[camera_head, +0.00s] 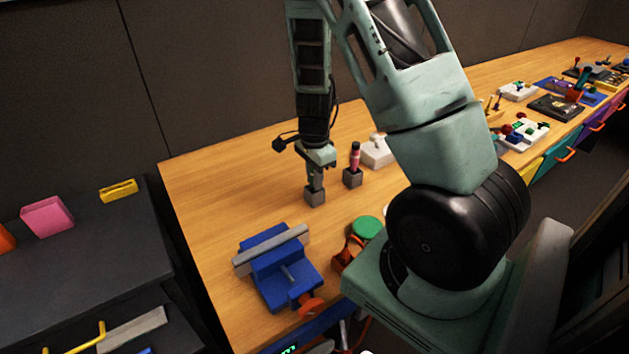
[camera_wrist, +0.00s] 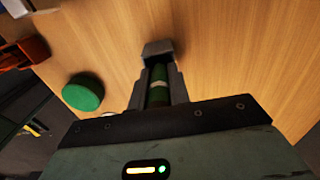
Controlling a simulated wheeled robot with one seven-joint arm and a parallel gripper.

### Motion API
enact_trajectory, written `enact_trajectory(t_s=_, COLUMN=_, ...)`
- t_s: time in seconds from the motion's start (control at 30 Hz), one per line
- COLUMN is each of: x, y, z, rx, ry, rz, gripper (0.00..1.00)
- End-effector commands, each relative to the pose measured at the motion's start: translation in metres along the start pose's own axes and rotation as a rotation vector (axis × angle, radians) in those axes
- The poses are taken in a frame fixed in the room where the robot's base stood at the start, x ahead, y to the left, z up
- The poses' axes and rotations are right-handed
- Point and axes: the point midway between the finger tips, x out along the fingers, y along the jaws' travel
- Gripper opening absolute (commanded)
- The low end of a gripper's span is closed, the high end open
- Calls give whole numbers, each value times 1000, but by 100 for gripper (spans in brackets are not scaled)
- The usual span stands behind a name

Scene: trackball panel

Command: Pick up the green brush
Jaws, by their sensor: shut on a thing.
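My gripper (camera_head: 315,178) points down over the wooden table, and its fingers also show in the wrist view (camera_wrist: 158,84). It is shut on the green brush (camera_wrist: 158,94), a dark green stick with a pale band, held between the two fingers. In the head view the fingers hide the brush. A grey block (camera_head: 315,197) is right below the fingertips and also shows beyond them in the wrist view (camera_wrist: 157,49). I cannot tell whether the brush's lower end sits in the block.
A pink brush (camera_head: 355,155) stands in another grey block (camera_head: 353,177) close on the right, with a white box (camera_head: 378,151) behind it. A blue vise (camera_head: 274,268) and a green disc (camera_head: 367,227) are nearer the front. The table (camera_head: 225,185) is bare to the left.

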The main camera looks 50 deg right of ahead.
Motion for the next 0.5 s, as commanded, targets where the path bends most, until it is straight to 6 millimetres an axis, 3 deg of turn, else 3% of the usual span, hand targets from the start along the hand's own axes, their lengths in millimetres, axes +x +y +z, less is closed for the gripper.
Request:
enact_trajectory(t_s=0.23, x=-10, y=-1, z=0, rx=0, ry=0, rz=-2, gripper=0)
enact_trajectory(t_s=0.5, x=-62, y=-1, z=1, rx=-3, ry=0, rz=-5, gripper=0)
